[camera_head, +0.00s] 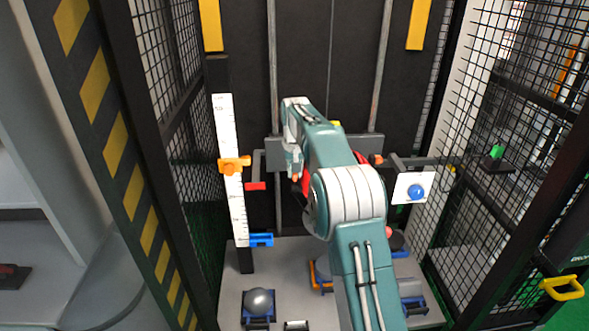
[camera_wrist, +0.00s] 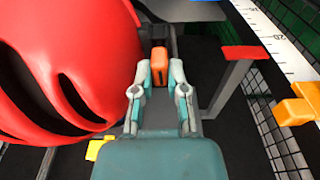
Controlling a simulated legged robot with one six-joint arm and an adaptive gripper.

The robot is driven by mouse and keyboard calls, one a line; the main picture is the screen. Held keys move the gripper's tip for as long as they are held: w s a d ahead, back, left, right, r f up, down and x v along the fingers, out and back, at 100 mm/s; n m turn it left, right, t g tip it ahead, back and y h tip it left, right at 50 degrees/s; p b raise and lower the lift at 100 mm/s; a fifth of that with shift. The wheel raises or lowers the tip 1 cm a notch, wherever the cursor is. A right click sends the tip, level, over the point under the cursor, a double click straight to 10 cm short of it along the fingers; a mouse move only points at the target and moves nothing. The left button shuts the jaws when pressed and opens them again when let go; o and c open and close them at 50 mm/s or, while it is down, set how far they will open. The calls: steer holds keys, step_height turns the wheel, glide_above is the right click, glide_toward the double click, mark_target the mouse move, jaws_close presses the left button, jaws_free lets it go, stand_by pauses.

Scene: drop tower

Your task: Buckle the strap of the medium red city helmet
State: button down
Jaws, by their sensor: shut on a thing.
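The red helmet (camera_wrist: 60,65) with dark vent slots fills the left of the wrist view. In the head view only a sliver of the helmet (camera_head: 306,181) shows behind my arm. My gripper (camera_wrist: 160,72) is beside the helmet, shut on a small orange piece (camera_wrist: 159,66) that sits between the fingertips, apparently a buckle part. A dark band or bar runs beyond the orange piece; I cannot tell whether it is strap. In the head view my gripper (camera_head: 295,168) is mostly hidden by its own wrist. Whether the buckle is fastened cannot be seen.
A white ruler post (camera_head: 230,200) with an orange slider (camera_head: 234,166) and a blue slider (camera_head: 261,240) stands left. A red-topped bracket (camera_wrist: 252,53) is close right of my gripper. A white panel with a blue knob (camera_head: 416,191) is right. Mesh walls enclose the tower.

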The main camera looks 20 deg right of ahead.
steer(key=shift+f, duration=0.4)
stand_by(0.3)
steer(key=c, duration=0.6)
jaws_free()
steer(key=shift+r, duration=0.1)
steer(key=shift+s+a+r, duration=0.1)
steer(key=shift+s+r, duration=0.1)
steer(key=shift+r, duration=1.75)
steer(key=shift+s+a+r, duration=0.1)
steer(key=shift+s+r, duration=0.15)
steer(key=shift+r, duration=1.65)
steer(key=shift+s+r, duration=0.2)
steer(key=shift+r, duration=1.75)
